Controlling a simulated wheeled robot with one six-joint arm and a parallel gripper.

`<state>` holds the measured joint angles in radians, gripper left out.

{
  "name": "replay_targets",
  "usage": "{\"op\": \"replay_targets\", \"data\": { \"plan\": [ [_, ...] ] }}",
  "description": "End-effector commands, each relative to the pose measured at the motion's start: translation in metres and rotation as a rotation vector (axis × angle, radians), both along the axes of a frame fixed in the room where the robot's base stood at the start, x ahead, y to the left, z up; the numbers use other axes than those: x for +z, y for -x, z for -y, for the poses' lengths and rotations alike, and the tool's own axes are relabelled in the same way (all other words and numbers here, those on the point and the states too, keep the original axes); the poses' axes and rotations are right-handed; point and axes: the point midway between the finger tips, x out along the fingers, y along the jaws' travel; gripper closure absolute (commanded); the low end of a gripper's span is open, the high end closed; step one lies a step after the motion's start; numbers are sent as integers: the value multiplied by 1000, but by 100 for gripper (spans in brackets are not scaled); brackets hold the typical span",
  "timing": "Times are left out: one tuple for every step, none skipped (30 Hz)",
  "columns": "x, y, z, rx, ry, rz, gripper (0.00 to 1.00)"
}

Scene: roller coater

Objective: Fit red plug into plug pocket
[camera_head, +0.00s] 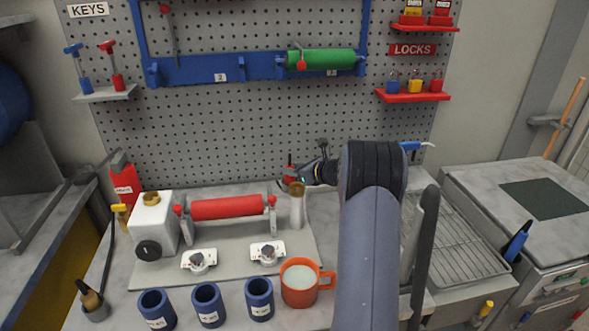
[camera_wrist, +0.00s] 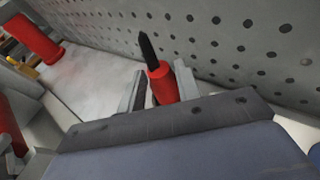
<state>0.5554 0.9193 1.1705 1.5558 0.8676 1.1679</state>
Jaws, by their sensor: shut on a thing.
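My gripper (camera_head: 293,182) is shut on the red plug (camera_head: 288,173), above the right end of the bench fixture. In the wrist view the plug (camera_wrist: 163,86) is a red cylinder with a black tip pointing up and slightly left, between the two grey fingers of my gripper (camera_wrist: 160,90). A pale upright post with a brass-coloured top (camera_head: 297,191) stands just below my gripper in the head view. A white block with a brass-coloured top (camera_head: 152,199) stands at the fixture's left. I cannot tell which of these, if either, is the plug pocket.
A red roller (camera_head: 227,208) lies across the fixture. Several blue cups (camera_head: 207,305) and an orange mug (camera_head: 299,287) line the front edge. A red bottle (camera_head: 124,184) stands at left. The perforated wall (camera_head: 250,130) rises close behind my gripper. A wire rack (camera_head: 456,250) is right.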

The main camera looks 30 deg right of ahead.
Motion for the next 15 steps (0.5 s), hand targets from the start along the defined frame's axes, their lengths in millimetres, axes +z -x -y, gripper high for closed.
{"op": "replay_targets", "data": {
  "plan": [
    [-2,0,0,0,0,0,95],
    [-3,0,0,0,0,0,95],
    [-4,0,0,0,0,0,95],
    [-5,0,0,0,0,0,95],
    [-6,0,0,0,0,0,95],
    [-7,0,0,0,0,0,95],
    [-7,0,0,0,0,0,95],
    [-8,0,0,0,0,0,95],
    [-9,0,0,0,0,0,95],
    [-10,0,0,0,0,0,95],
    [-11,0,0,0,0,0,95],
    [-12,0,0,0,0,0,95],
    [-12,0,0,0,0,0,95],
    [-13,0,0,0,0,0,95],
    [-14,0,0,0,0,0,95]
  ]
}}
